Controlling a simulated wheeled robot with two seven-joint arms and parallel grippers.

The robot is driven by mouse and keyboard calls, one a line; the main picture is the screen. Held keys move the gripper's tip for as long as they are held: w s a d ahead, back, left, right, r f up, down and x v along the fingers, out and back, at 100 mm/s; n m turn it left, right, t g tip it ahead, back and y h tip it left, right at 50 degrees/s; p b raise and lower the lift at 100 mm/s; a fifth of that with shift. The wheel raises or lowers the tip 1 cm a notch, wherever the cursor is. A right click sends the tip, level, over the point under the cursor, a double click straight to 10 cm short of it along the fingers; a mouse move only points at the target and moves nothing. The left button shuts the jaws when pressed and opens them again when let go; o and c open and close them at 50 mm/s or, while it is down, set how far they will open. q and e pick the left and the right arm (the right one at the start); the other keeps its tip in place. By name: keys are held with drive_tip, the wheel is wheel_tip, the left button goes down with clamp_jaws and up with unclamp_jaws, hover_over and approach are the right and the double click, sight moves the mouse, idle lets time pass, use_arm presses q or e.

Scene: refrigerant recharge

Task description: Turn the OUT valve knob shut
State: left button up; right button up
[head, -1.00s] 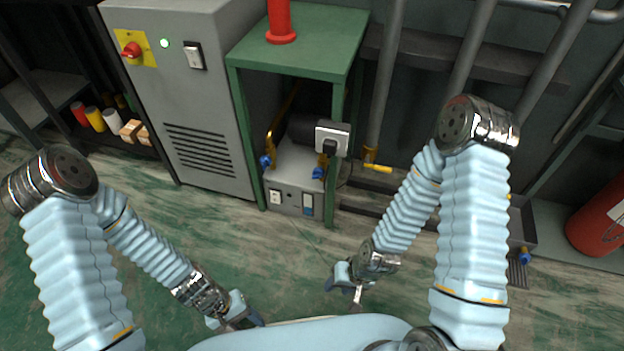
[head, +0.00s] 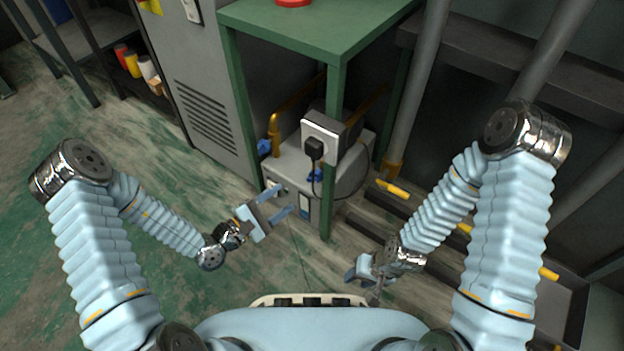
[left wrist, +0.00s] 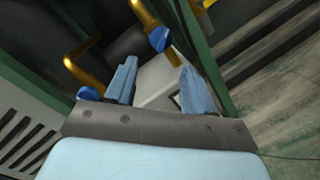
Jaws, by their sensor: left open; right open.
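A grey recovery machine (head: 290,185) with brass pipes stands on the floor under a green table. Two blue valve knobs sit on it: a left knob (head: 264,147) and a right knob (head: 315,175). I cannot read which is OUT. In the left wrist view one blue knob (left wrist: 160,39) shows beyond and between the fingers, and another (left wrist: 88,94) beside the left finger. My left gripper (head: 287,198) is open and empty, in front of the machine, below the knobs and apart from them. My right gripper (head: 362,280) is open and empty, low, right of the machine.
The green table (head: 310,30) has a leg (head: 331,150) right of the right knob. A grey cabinet (head: 205,90) stands left. Pipes and a yellow-handled valve (head: 392,189) are right. The floor in front is clear.

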sight(310, 181)
use_arm(q)
drive_tip(key=b+x, duration=0.1)
drive_tip(key=x, duration=0.9)
drive_tip(key=shift+d, duration=0.2)
drive_tip(key=c, duration=0.8)
drive_tip(key=shift+o, duration=0.2)
drive_tip(key=n+t+p, duration=0.1)
drive_tip(key=n+p, duration=0.2)
drive_tip(key=n, duration=0.2)
drive_tip(key=shift+s+f, duration=0.1)
drive_tip(key=shift+s+d+f+n+t+p, duration=0.1)
drive_tip(key=shift+n+t+p, duration=0.4)
drive_tip(key=shift+n, duration=1.15)
drive_tip(key=shift+d+f+n+t+p, duration=0.15)
drive_tip(key=shift+n+p, duration=0.5)
drive_tip(key=shift+n, duration=1)
